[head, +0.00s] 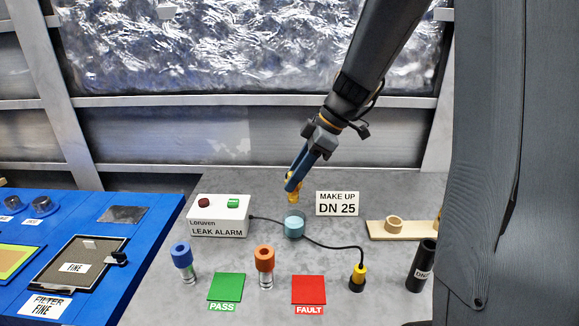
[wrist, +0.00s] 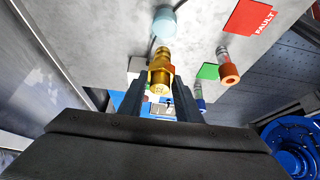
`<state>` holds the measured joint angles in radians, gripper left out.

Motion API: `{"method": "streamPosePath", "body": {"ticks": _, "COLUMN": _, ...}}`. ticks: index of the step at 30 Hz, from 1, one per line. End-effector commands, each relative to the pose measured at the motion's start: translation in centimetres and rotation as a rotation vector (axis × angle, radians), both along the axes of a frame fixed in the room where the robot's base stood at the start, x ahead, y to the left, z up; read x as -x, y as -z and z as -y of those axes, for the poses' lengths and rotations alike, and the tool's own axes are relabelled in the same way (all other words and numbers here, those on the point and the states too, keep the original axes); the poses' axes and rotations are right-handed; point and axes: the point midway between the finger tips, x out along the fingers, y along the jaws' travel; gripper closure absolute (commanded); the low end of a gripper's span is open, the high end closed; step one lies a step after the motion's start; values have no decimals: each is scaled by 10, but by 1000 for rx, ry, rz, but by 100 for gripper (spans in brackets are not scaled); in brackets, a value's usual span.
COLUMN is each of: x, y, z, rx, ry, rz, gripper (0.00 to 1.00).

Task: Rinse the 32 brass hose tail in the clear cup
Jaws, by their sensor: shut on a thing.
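My gripper (head: 297,172) is shut on a brass hose tail (head: 293,190) and holds it just above the clear cup (head: 294,226). In the wrist view the brass hose tail (wrist: 160,75) sits between the two dark fingers of my gripper (wrist: 158,100), its far end pointing toward the cup (wrist: 164,22). The cup holds pale blue liquid. The hose tail looks close over the cup's rim; I cannot tell whether its tip is inside. The size marking on the hose tail is too small to read.
A leak alarm box (head: 219,216) stands left of the cup, its black cable running past the cup to a yellow-black probe (head: 358,278). Blue-topped (head: 182,260) and orange-topped (head: 265,265) fittings stand in front, near green (head: 227,287) and red (head: 309,290) pads. A wooden holder (head: 394,232) is right.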

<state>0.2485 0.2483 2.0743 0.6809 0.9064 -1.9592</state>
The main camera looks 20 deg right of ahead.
Motion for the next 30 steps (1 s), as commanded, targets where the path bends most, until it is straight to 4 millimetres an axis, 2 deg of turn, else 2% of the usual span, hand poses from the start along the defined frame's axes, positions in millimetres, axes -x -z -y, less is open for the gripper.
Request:
{"method": "streamPosePath", "body": {"ticks": 11, "x": 0, "y": 12, "z": 2, "rx": 0, "ry": 5, "rz": -2, "gripper": 95}}
{"method": "streamPosePath", "body": {"ticks": 30, "x": -1, "y": 58, "z": 0, "rx": 0, "ry": 1, "rz": 0, "gripper": 95}}
